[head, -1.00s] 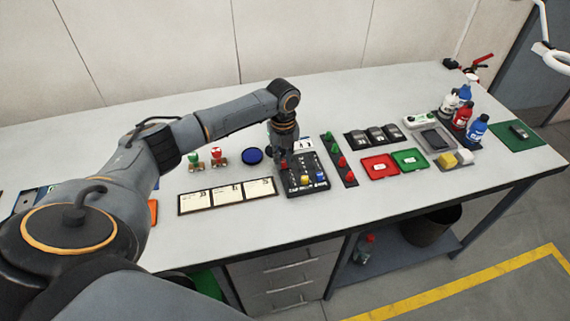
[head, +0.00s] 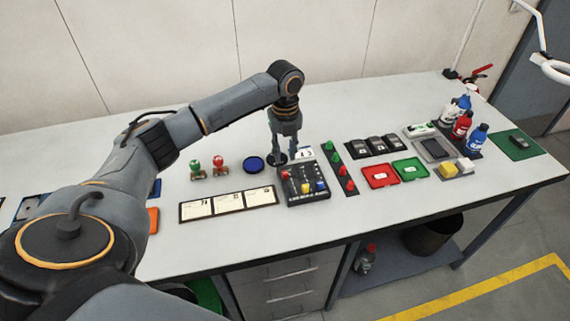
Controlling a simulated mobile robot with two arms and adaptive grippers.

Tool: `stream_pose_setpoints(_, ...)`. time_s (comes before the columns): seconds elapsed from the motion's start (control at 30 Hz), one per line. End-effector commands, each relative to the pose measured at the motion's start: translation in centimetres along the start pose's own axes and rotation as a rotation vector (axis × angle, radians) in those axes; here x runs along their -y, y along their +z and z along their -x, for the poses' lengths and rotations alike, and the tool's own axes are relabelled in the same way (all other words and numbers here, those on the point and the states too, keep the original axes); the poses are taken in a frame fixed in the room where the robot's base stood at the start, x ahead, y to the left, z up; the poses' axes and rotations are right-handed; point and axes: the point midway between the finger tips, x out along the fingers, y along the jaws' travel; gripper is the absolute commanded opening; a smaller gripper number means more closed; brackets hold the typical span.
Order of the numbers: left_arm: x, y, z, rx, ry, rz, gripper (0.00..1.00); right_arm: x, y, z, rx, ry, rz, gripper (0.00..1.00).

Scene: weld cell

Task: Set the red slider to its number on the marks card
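The dark slider panel (head: 308,197) lies on the bench with red, yellow and blue knobs. The red slider knob (head: 286,175) is on the panel's left, further back than the yellow knob (head: 306,188) and the blue knob (head: 320,186). A small white card with dark print (head: 306,153) stands at the panel's back edge; I cannot read it surely. My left gripper (head: 282,155) points down behind the panel's back left corner, clear of the red knob. Its fingers look apart with nothing between them. My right gripper is out of view.
Framed paper cards (head: 229,201) lie left of the panel, with a blue disc (head: 253,165) behind them. A strip of green and red knobs (head: 350,187) is close on the right. Red (head: 380,184) and green trays lie beyond. The front bench strip is clear.

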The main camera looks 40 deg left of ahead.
Motion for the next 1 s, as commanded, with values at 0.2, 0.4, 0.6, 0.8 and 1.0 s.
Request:
stream_pose_setpoints(0.2,0.1,0.0,3.5,0.0,-0.001,-0.001,0.26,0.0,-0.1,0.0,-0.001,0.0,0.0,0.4)
stream_pose_setpoints(0.4,0.0,0.0,4.5,-0.001,0.0,0.0,0.26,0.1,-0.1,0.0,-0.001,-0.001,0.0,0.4)
stream_pose_setpoints(0.6,0.0,0.0,4.5,-0.001,0.0,0.0,0.26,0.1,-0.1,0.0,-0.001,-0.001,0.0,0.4)
stream_pose_setpoints(0.8,0.0,0.0,4.5,-0.001,0.0,0.0,0.26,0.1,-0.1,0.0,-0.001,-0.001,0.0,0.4)
stream_pose_setpoints(1.0,0.0,0.0,4.5,-0.001,0.001,0.0,0.26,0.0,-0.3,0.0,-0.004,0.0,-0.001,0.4)
